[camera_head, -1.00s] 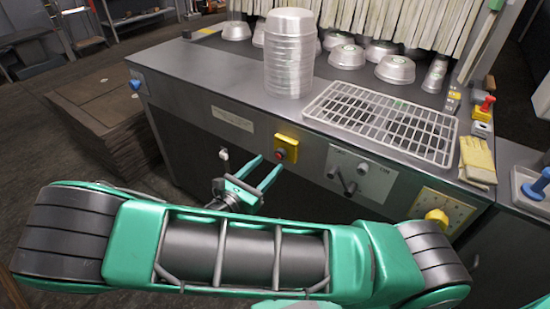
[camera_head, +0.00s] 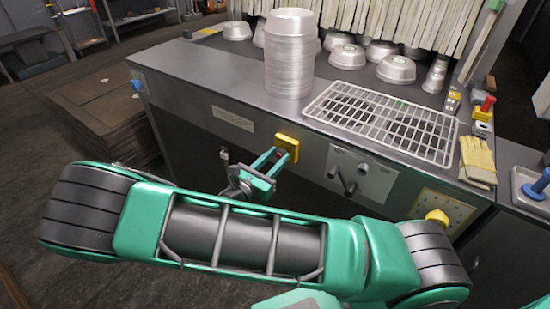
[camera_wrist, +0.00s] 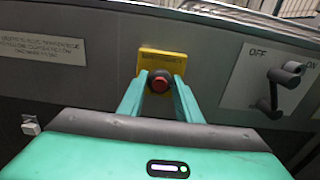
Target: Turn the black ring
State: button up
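A yellow plate (camera_head: 288,143) with a red button is on the front panel of the grey machine. In the wrist view the red button (camera_wrist: 160,80) sits in a dark ring (camera_wrist: 153,90) on the yellow plate (camera_wrist: 168,58). My gripper (camera_head: 279,156) is at the plate, its two green fingers pointing at it. In the wrist view the fingertips (camera_wrist: 160,76) lie one on each side of the ring, with the button between them. I cannot tell whether they touch the ring. In the head view the fingers hide the button.
A stack of metal pans (camera_head: 290,55) and a white wire rack (camera_head: 380,120) are on the machine top. A small white switch (camera_wrist: 31,127) is left of the plate.

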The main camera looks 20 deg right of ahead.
jog(key=shift+w+a, duration=0.1)
jog(key=shift+a, duration=0.05)
jog(key=shift+m, duration=0.4)
jog(key=m, duration=0.2)
jog(key=shift+m, duration=2.6)
jog(key=o, duration=1)
jog(key=v, duration=1.1)
